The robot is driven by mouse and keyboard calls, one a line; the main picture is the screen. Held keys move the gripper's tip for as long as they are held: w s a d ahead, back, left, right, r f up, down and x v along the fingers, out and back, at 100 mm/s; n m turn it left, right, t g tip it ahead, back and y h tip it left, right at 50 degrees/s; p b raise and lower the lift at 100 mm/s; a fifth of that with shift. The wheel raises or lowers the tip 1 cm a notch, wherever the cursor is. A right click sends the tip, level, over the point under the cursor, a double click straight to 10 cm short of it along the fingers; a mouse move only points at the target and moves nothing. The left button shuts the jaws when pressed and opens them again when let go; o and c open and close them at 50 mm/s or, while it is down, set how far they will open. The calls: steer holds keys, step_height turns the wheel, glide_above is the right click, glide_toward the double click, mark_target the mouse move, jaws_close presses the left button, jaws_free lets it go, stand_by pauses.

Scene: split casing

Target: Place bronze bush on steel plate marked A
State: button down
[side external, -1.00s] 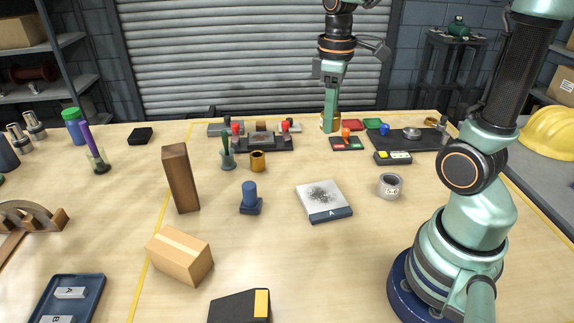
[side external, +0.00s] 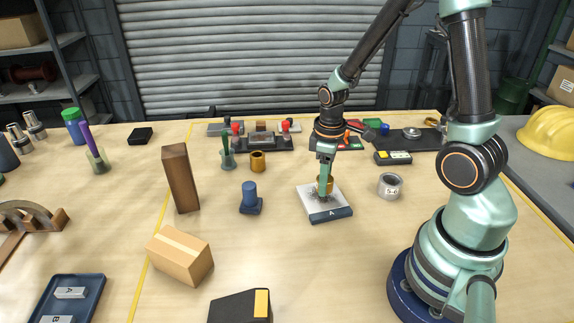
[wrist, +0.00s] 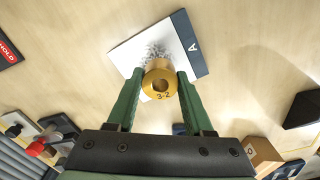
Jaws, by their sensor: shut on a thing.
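My gripper (side external: 325,176) is shut on a bronze bush (side external: 325,186), a short ring that reads "3-2" in the wrist view (wrist: 160,79). The green fingers press it from both sides, and its hole faces the wrist camera. The steel plate marked A (side external: 309,203) lies flat on the table, a pale square with a dark blue lettered edge strip and a grey scribbled patch. The bush is over the patch. I cannot tell whether it touches the plate. In the wrist view, the bush and fingers overlap the plate's (wrist: 128,50) near edge.
A second bronze ring (side external: 257,162) stands back left of the plate. A blue plug-shaped part (side external: 250,198) is left of it, and a grey ring (side external: 390,186) is to the right. A tall wooden block (side external: 180,178) and cardboard box (side external: 180,256) stand further left.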

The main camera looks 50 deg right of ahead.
steer(key=shift+f, duration=1.35)
steer(key=shift+f, duration=0.2)
steer(key=shift+c, duration=1.4)
jaws_free()
steer(key=shift+r, duration=0.1)
steer(key=s+a+r+m+t, duration=0.1)
steer(key=a+r, duration=0.3)
steer(key=r, duration=0.7)
steer(key=s+a+r+m+t, duration=0.1)
steer(key=a+r+m+t, duration=0.2)
steer(key=r, duration=0.9)
steer(key=shift+s+a+m+t, duration=0.3)
steer(key=shift+a+t, duration=0.15)
steer(key=shift+t, duration=0.35)
